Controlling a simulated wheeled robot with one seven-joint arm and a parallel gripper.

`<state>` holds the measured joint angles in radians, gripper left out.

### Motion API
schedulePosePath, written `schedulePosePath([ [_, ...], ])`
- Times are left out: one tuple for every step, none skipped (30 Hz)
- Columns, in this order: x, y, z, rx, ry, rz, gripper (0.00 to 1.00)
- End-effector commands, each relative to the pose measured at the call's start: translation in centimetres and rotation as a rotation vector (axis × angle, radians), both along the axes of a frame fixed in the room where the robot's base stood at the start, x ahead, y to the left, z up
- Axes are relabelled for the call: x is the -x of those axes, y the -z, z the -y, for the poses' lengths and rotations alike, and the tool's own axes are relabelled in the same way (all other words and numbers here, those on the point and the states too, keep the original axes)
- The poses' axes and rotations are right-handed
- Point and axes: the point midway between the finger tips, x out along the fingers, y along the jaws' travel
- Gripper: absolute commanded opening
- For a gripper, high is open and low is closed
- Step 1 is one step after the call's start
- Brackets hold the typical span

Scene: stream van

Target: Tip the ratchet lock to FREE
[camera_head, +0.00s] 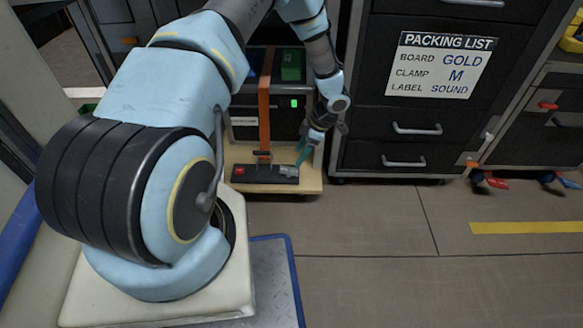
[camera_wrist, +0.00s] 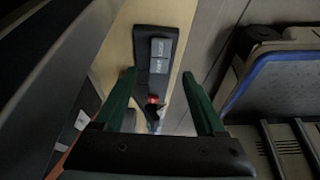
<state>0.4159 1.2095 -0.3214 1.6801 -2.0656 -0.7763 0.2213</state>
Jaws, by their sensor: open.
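The ratchet unit (camera_head: 262,181) is a black bar at the foot of an upright orange strap (camera_head: 263,110), on a pale wooden board. A red piece (camera_head: 240,170) is at its left end and grey plates (camera_head: 288,170) are at its right end. In the wrist view two grey plates (camera_wrist: 160,56) with unreadable lettering lie beyond my open fingers, with a red piece (camera_wrist: 152,98) nearer. My gripper (camera_head: 303,156) is over the unit's right end, and its green fingers (camera_wrist: 159,75) are apart with nothing held. Which way the lock is tipped is unclear.
A black case (camera_head: 270,125) stands behind the unit. A black drawer cabinet (camera_head: 420,130) with a packing list (camera_head: 441,66) is close to its right. The floor (camera_head: 370,230) in front is clear. A blue-edged grey surface (camera_wrist: 280,85) is at right in the wrist view.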

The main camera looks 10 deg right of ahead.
Motion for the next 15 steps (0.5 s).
schedulePosePath([
  [0.0, 1.4, -0.4, -0.002, 0.0, -0.001, 0.72],
  [-0.1, 1.9, -0.6, -0.002, 0.001, -0.001, 0.72],
  [-0.1, 2.6, -1.0, -0.002, 0.0, -0.001, 0.72],
  [-0.2, 3.1, -1.1, -0.001, 0.0, 0.0, 0.72],
  [-0.3, 3.6, -1.3, -0.002, 0.0, 0.0, 0.72],
  [-0.3, 4.2, -1.6, -0.001, 0.0, 0.0, 0.72],
  [-0.3, 4.7, -1.8, -0.001, 0.0, -0.001, 0.72],
  [-0.3, 5.0, -2.0, -0.001, 0.0, 0.0, 0.72],
  [-0.4, 5.5, -2.2, -0.001, 0.0, 0.0, 0.72],
  [-0.4, 5.8, -2.3, -0.001, 0.0, 0.0, 0.72],
  [-0.4, 6.0, -2.4, -0.001, 0.0, 0.0, 0.72],
  [-0.5, 6.3, -2.5, 0.0, 0.0, 0.0, 0.72],
  [-0.5, 6.5, -2.6, 0.0, 0.0, 0.0, 0.72],
  [-0.5, 6.6, -2.7, 0.0, 0.0, 0.0, 0.72],
  [-0.5, 6.8, -2.7, 0.0, 0.0, 0.0, 0.72],
])
